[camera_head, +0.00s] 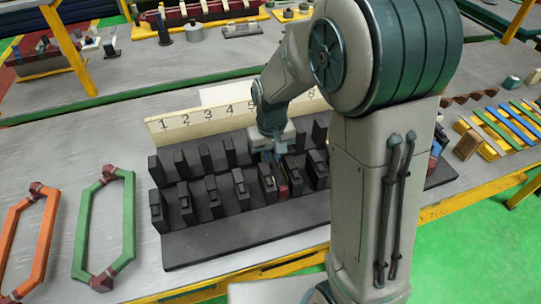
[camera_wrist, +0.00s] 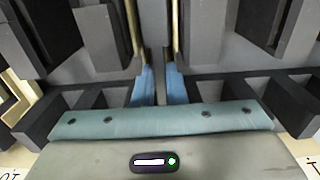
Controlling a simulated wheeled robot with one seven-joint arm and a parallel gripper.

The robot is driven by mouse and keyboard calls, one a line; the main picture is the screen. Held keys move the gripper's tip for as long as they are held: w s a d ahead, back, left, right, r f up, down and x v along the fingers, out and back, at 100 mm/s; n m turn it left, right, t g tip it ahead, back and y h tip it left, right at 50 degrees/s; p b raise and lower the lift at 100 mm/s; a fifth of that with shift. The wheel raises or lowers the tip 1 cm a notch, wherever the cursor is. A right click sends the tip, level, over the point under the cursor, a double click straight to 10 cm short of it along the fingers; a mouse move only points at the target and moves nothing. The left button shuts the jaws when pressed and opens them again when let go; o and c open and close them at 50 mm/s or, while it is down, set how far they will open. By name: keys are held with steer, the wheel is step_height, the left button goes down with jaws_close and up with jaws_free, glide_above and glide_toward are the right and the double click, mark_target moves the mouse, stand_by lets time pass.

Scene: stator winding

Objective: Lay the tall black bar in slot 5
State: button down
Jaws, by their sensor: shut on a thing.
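The black slotted block (camera_head: 245,238) carries two rows of upright posts, with a board numbered from 1 (camera_head: 180,126) behind it. My gripper (camera_head: 272,156) is low over the rear part of the block, near the slot in line with number 5. In the wrist view its blue fingertips (camera_wrist: 160,88) are close together, shut on a narrow dark thing (camera_wrist: 159,62) between them. This seems to be the black bar, but its length and lower end are hidden among the posts. Gold strips (camera_wrist: 130,28) line both sides of the slot there.
A small red piece (camera_head: 283,189) shows between two front posts below my gripper. An orange frame (camera_head: 11,233) and a green frame (camera_head: 83,230) lie left of the block. Coloured strips on yellow blocks (camera_head: 508,128) stand at right. The table at left is partly clear.

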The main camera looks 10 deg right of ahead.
steer(key=shift+f, duration=0.2)
steer(key=c, duration=1.4)
jaws_free()
steer(key=shift+r, duration=0.25)
steer(key=shift+r+p, duration=0.5)
steer(key=shift+r, duration=0.1)
steer(key=shift+r+p, duration=2.7)
steer(key=shift+r, duration=1)
